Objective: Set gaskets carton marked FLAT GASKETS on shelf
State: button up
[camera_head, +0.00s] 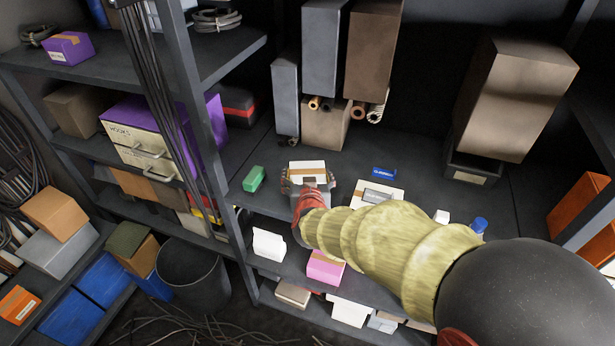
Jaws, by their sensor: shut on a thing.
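My gripper (308,186) reaches over the shelf top (345,160) in the middle of the view. It is shut on a small white carton (306,166) with an orange-tan band. The carton is at the shelf surface; I cannot tell whether it touches it. No marking on it is readable, so I cannot confirm FLAT GASKETS. A second pale carton (393,186) with a tan strip and a grey label lies to the right, partly behind my arm. Its print is too small to read.
A green box (254,179) lies left of the gripper and a blue box (384,173) to the right. A brown box (326,128) with tubes above stands behind. A dark bin (473,170) is at right. A shelf upright (205,130) stands left. Bare shelf shows between them.

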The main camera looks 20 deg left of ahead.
jog(key=shift+f, duration=0.2)
jog(key=o, duration=1.3)
jog(key=shift+o, duration=0.6)
jog(key=shift+r, duration=0.1)
jog(key=shift+s+r, duration=0.15)
jog(key=p+v, duration=0.4)
jog(key=v, duration=0.7)
jog(key=shift+s+r, duration=0.15)
jog(key=shift+s, duration=0.15)
